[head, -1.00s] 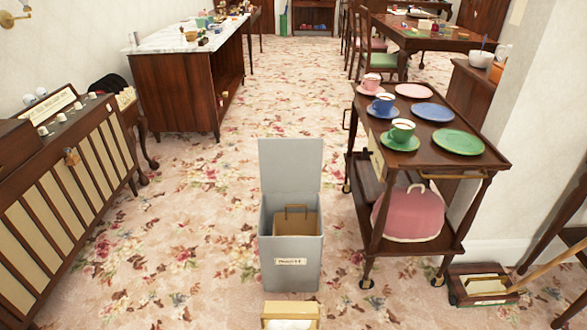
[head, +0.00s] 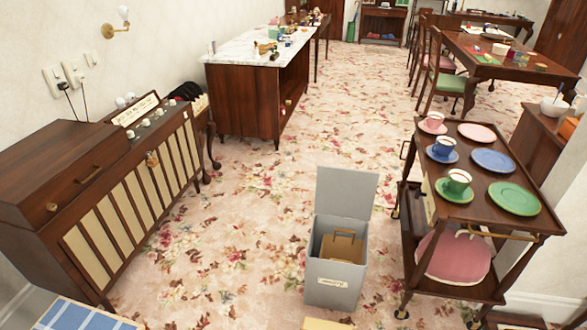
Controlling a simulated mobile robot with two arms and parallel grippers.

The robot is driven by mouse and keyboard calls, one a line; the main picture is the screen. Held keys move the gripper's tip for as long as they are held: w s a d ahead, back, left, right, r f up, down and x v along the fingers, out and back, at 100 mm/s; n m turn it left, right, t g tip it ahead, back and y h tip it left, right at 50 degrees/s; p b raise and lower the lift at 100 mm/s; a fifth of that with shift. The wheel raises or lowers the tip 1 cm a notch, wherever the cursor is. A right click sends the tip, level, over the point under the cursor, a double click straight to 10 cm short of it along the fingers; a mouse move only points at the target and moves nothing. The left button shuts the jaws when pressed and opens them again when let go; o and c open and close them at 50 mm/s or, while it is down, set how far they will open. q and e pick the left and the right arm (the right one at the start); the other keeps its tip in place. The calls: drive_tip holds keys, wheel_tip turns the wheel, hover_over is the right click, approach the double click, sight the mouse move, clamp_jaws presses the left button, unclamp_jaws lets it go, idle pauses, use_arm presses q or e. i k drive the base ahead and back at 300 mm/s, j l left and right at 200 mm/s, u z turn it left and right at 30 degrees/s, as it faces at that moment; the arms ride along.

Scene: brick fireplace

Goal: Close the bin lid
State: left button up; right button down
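A grey bin (head: 334,284) with a small label on its front stands on the floral carpet, a little right of centre in the head view. Its flat grey lid (head: 346,192) is open and stands upright at the back edge. Inside the bin is a brown bag-like item with a handle (head: 340,246). Neither of my grippers is in view.
A wooden trolley (head: 440,285) with cups and plates on top stands close to the bin's right. A wooden cabinet (head: 75,183) lines the left wall, and a marble-topped counter (head: 262,48) is farther back. Carpet left of the bin is clear.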

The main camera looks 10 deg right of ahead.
sight(343, 193)
drive_tip(key=l+u, duration=1.05)
drive_tip(key=u, duration=0.15)
drive_tip(key=k+l+u, duration=0.15)
drive_tip(key=l+u, duration=0.25)
drive_tip(key=j, duration=0.1)
